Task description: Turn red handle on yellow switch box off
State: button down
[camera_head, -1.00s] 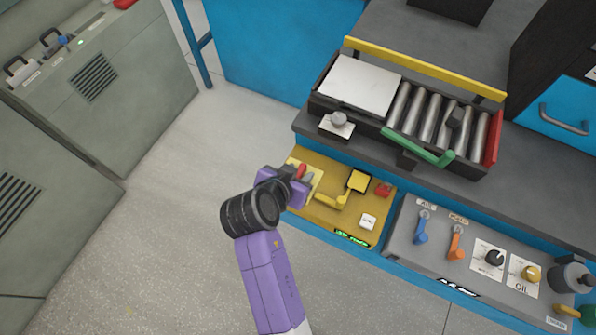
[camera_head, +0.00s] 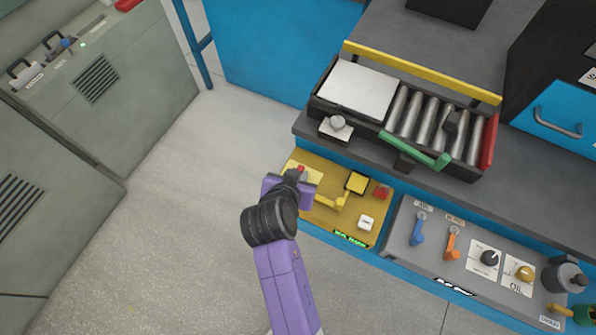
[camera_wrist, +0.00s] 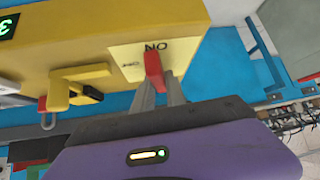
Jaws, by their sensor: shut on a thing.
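The yellow switch box (camera_head: 325,220) is set in the front of the blue bench. Its red handle (camera_head: 300,169) shows just beyond my gripper (camera_head: 294,178), which hides part of it in the head view. In the wrist view the red handle (camera_wrist: 153,66) stands on a pale yellow plate, its end close to the "ON" label (camera_wrist: 156,47). The "OFF" label (camera_wrist: 131,65) is to its left, apart from the handle. My gripper (camera_wrist: 160,88) has its two grey fingers at the handle and is shut on it.
A yellow lever (camera_head: 334,201), a red button (camera_head: 382,193) and a white switch (camera_head: 366,222) sit on the same box. A grey panel (camera_head: 437,262) with blue and orange levers is at its right. A roller tray (camera_head: 383,120) stands on the bench above. Floor at left is clear.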

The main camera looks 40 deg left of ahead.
jog(key=n+g+y+p, duration=0.1)
jog(key=n, duration=0.1)
jog(key=n+g+y+p, duration=0.1)
jog(key=n+y+p, duration=0.1)
jog(key=shift+w+d+r, duration=0.1)
jog(key=shift+r, duration=0.05)
jog(key=n, duration=0.1)
jog(key=n+g+y, duration=0.1)
jog(key=n+g, duration=0.1)
jog(key=n, duration=0.1)
jog(key=shift+f+y+b, duration=0.25)
jog(key=shift+y+b, duration=0.05)
jog(key=shift+b, duration=0.05)
jog(key=n+g+b, duration=0.3)
jog(key=shift+f+n+y, duration=0.1)
jog(key=shift+n+y, duration=0.3)
jog(key=n+g+b, duration=0.3)
jog(key=shift+n, duration=0.4)
jog(key=shift+g+b, duration=0.3)
jog(key=shift+b, duration=0.1)
jog(key=c, duration=1.4)
grip_release()
jog(key=shift+o, duration=0.2)
jog(key=shift+r, duration=0.2)
